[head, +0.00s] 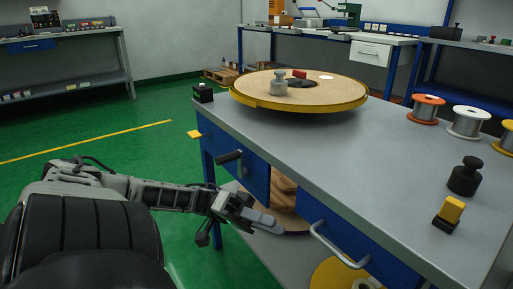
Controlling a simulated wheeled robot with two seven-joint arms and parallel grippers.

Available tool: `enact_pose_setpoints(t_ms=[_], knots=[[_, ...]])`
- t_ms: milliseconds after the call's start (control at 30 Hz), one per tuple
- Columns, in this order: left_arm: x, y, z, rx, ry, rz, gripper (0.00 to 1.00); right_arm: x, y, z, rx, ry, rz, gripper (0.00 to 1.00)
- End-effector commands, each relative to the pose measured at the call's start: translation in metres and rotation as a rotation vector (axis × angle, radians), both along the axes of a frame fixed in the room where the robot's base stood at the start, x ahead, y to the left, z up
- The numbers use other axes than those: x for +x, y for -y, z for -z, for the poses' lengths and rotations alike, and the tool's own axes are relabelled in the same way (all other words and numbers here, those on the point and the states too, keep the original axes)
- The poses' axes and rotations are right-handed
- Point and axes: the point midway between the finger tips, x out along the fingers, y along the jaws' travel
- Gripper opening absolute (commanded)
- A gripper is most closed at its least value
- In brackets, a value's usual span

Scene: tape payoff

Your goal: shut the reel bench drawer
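The reel bench (300,150) has a grey top and fills the right side of the head view. A blue drawer front with a pale grey bar handle (338,246) is on its near side, under the top's edge. From this angle I cannot tell how far the drawer stands out. My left gripper (264,221) is left of the handle and apart from it in the picture, low in front of the bench. Its fingers overlap in view, so their opening is unclear. I see nothing held in it. My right gripper is out of view.
A blue panel with a black handle (230,157) is at the bench's left. A large wooden turntable (330,90) and several wire spools (425,108) stand on top, with a black weight (465,177) and a yellow-topped block (449,212). Green floor is free at left.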

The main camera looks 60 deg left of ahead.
Motion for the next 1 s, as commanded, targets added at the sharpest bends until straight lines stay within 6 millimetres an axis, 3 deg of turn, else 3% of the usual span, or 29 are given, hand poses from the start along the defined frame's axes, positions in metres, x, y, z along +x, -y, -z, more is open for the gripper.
enact_pose_setpoints(t_ms=[100, 267, 867, 1000], knots=[[-0.005, -0.016, 0.004, 0.002, 0.000, -0.001, 0.31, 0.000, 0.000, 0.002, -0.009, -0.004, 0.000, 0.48], [-0.008, -0.025, 0.006, 0.001, 0.000, 0.001, 0.31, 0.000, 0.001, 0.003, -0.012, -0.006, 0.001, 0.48], [-0.008, -0.025, 0.006, 0.000, 0.000, 0.001, 0.31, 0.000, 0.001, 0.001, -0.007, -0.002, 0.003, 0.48], [-0.008, -0.025, -0.012, 0.000, 0.001, 0.001, 0.31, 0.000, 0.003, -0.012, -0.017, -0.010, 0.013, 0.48]])
